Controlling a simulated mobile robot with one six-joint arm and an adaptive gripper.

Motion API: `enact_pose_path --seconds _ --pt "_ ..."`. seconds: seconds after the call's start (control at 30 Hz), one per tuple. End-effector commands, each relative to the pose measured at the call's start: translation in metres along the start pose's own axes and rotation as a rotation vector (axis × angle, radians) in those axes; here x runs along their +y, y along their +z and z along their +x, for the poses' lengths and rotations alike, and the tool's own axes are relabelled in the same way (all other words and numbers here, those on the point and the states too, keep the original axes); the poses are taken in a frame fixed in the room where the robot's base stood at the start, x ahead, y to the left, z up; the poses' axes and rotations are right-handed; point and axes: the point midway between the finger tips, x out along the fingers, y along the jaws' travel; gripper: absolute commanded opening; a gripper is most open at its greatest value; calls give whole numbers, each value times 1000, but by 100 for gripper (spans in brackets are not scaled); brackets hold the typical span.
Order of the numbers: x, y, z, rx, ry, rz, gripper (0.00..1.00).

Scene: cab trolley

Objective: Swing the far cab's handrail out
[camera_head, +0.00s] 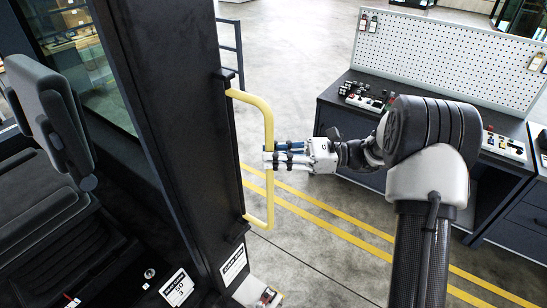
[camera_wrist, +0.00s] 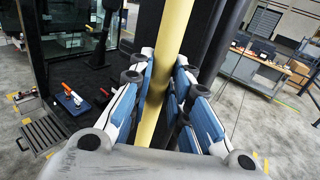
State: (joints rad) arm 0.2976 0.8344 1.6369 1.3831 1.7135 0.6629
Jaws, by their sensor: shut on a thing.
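The yellow handrail (camera_head: 268,122) is an upright C-shaped bar on the dark cab pillar (camera_head: 170,110), with its ends at a black upper bracket and a lower one. It stands out to the right of the pillar. My gripper (camera_head: 269,157) reaches in from the right and is shut on the handrail's upright part, about mid-height. In the wrist view the handrail (camera_wrist: 174,28) runs between the blue-padded fingers (camera_wrist: 165,75). The contact on its far side is hidden in the head view.
A dark seat (camera_head: 60,120) is inside the cab at the left. A workbench (camera_head: 345,98) with a white pegboard (camera_head: 450,55) and small items stands at the back right. Grey floor with yellow lines (camera_head: 330,228) lies open between the cab and the bench.

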Motion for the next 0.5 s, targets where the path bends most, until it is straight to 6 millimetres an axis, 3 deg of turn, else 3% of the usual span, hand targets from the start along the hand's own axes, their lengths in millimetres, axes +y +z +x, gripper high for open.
enact_pose_path --seconds 0.03,0.33,0.37,0.5 --pt "-8 4 -2 -1 -21 -14 0" --pt "-8 4 -2 0 -23 -15 0" --pt "-8 5 -2 0 -23 -15 18" --pt "-8 5 -2 -1 -23 -15 27"
